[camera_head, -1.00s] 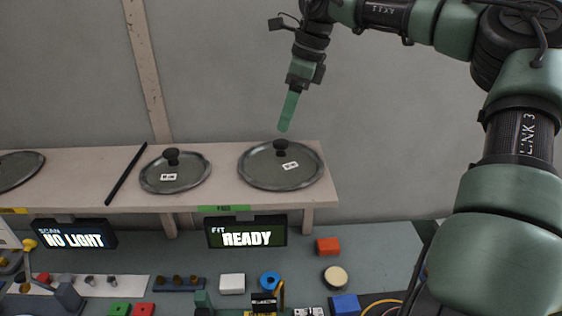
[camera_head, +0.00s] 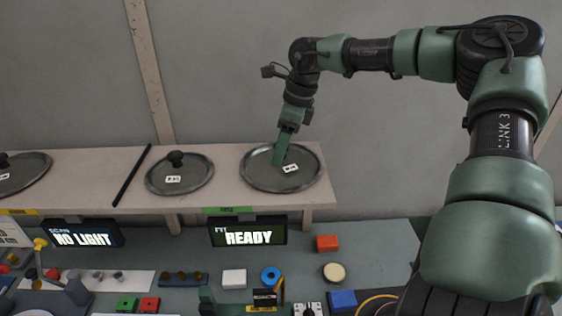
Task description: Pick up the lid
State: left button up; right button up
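Three round grey lids with dark knobs lie on a raised pale shelf. The right lid (camera_head: 255,176) has a white label, and its knob is hidden behind my gripper. The middle lid (camera_head: 190,185) shows its knob and label. The left lid (camera_head: 24,178) is cut off by the picture's edge. My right gripper (camera_head: 279,160) points down at the knob of the right lid. Its fingers show edge-on as one green strip, so whether they are open or closed on the knob cannot be seen. My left gripper is not in view.
A black rod (camera_head: 132,176) lies on the shelf (camera_head: 225,192) between the left and middle lids. Below, a "READY" display (camera_head: 248,233) and a "NO LIGHT" display (camera_head: 84,234) stand over a bench (camera_head: 385,240) with several small blocks and parts.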

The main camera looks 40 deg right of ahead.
grip_shut()
dwell(1.2)
